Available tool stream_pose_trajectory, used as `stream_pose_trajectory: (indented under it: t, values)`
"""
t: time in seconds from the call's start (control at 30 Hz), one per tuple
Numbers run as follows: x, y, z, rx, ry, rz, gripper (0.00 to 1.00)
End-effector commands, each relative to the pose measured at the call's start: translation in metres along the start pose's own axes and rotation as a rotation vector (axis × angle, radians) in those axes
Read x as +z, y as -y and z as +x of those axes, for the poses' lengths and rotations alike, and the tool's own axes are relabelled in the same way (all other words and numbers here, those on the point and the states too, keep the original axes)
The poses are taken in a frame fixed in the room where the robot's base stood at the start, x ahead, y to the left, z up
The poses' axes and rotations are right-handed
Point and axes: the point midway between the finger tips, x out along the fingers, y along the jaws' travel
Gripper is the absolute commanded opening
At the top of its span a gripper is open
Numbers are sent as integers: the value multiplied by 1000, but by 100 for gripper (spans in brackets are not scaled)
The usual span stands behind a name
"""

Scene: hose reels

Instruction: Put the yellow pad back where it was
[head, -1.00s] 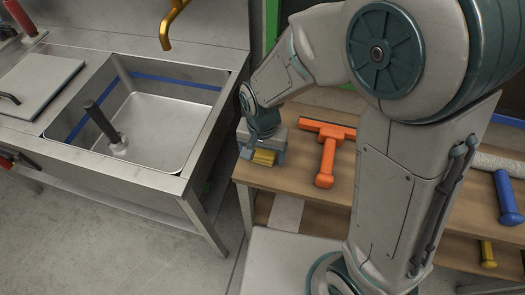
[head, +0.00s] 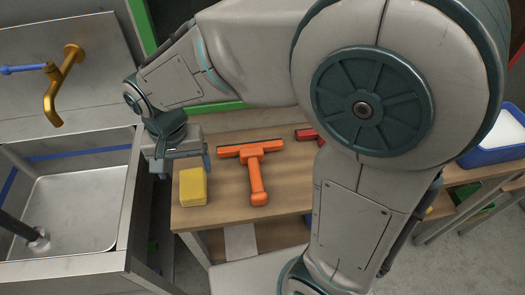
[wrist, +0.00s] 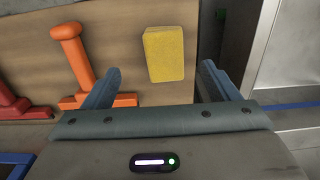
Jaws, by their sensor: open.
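The yellow pad (head: 193,187) lies flat on the wooden table (head: 222,195), near its left front corner. It also shows in the wrist view (wrist: 165,54), ahead of the fingers and roughly in line with the gap between them. My gripper (head: 181,168) is open and empty, just behind the pad in the head view. In the wrist view both fingers (wrist: 160,82) are spread wide, and the pad is not between their tips.
An orange squeegee (head: 257,182) lies to the right of the pad. A red tool (head: 305,135) lies farther right, partly hidden by my arm. A metal sink (head: 75,210) with a brass faucet (head: 62,80) stands left of the table, across a gap.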

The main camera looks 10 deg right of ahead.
Motion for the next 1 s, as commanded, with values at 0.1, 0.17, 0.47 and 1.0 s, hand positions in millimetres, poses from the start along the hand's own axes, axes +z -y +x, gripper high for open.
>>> stream_pose_trajectory:
  t: [0.1,0.17,0.47,1.0]
  values:
    - [-8,-34,-10,-18,-27,6,81]
    - [-11,-58,-17,-28,-48,4,81]
    - [7,-181,-35,-33,-175,-28,81]
    - [28,-222,-36,-7,-228,-59,81]
